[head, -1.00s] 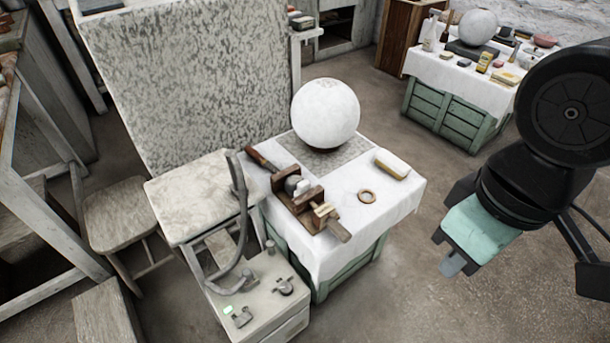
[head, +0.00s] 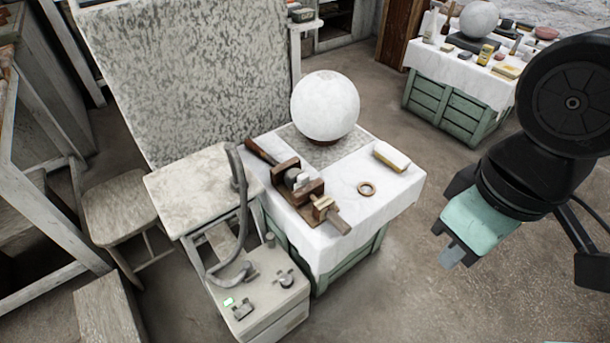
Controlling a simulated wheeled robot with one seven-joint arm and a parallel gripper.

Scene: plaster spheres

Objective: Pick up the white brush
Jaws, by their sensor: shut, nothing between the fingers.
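A small pale block with a white top and a tan side (head: 391,157) lies on the white cloth of the near table (head: 395,195), close to its right edge. It looks like the white brush, though its bristles are too small to make out. My gripper (head: 449,262) is at the right of the picture, off the table's right side and well apart from the block. It points down and to the left. Its fingers are together and hold nothing.
A large white sphere (head: 325,105) stands behind the block. A wooden clamp-like tool (head: 297,183) and a tan ring (head: 366,188) share the cloth. A second covered table (head: 450,77) with a sphere and several small items stands at the back right. Bare floor (head: 400,270) lies between.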

